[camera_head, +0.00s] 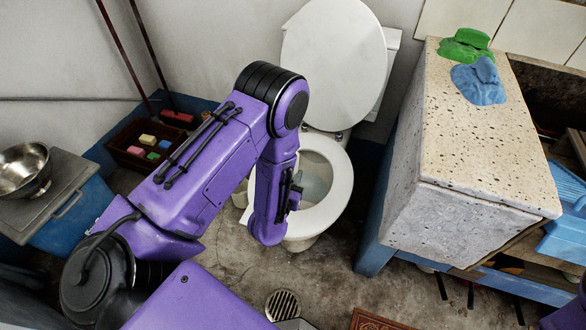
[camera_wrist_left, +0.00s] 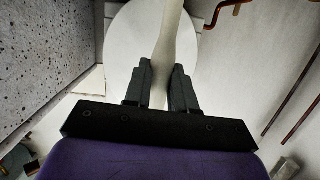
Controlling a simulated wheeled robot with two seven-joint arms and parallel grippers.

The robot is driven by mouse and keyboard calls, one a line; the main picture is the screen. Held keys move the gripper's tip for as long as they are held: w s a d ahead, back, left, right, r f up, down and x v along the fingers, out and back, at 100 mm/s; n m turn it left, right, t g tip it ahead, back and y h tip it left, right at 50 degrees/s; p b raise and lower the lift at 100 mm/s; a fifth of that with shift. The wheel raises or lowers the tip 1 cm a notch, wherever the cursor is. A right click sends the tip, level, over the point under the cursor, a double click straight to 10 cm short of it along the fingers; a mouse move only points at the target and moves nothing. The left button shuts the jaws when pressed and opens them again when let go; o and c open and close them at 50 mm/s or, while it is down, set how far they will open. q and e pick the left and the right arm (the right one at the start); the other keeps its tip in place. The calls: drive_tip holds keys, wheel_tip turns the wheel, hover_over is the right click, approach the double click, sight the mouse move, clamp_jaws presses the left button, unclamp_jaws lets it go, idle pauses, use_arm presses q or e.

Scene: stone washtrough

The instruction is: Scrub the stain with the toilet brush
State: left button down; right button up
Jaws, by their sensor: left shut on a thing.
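A white toilet (camera_head: 335,205) stands in the middle with its lid (camera_head: 335,60) raised and its bowl open. My left gripper (camera_head: 292,196) is over the bowl's left side, pointing toward the seat, partly hidden by my purple arm. In the left wrist view, my left gripper (camera_wrist_left: 162,78) is shut on a pale, slim handle (camera_wrist_left: 168,45), which I take for the toilet brush. The brush head cannot be made out. No stain can be made out; the bowl's left part is hidden by my arm. My right gripper is not in view.
A speckled stone block (camera_head: 480,135) stands on the right, with green (camera_head: 466,45) and blue (camera_head: 479,82) cloths on top. A brown crate (camera_head: 130,145) holding coloured blocks and a metal bowl (camera_head: 24,170) are left. A floor drain (camera_head: 283,305) lies in front.

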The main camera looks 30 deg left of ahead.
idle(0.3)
use_arm(q)
drive_tip(key=shift+w+d, duration=0.25)
drive_tip(key=shift+d, duration=0.95)
drive_tip(key=shift+r+x, duration=0.2)
drive_tip(key=shift+x, duration=0.65)
drive_tip(key=shift+r+x, duration=0.15)
drive_tip(key=shift+x, duration=0.7)
drive_tip(key=shift+r+x, duration=0.2)
drive_tip(key=shift+x, duration=0.65)
drive_tip(key=shift+w, duration=0.15)
drive_tip(key=a, duration=0.2)
drive_tip(key=s+a, duration=0.1)
drive_tip(key=a, duration=0.1)
drive_tip(key=shift+s+a, duration=0.1)
drive_tip(key=shift+a, duration=0.25)
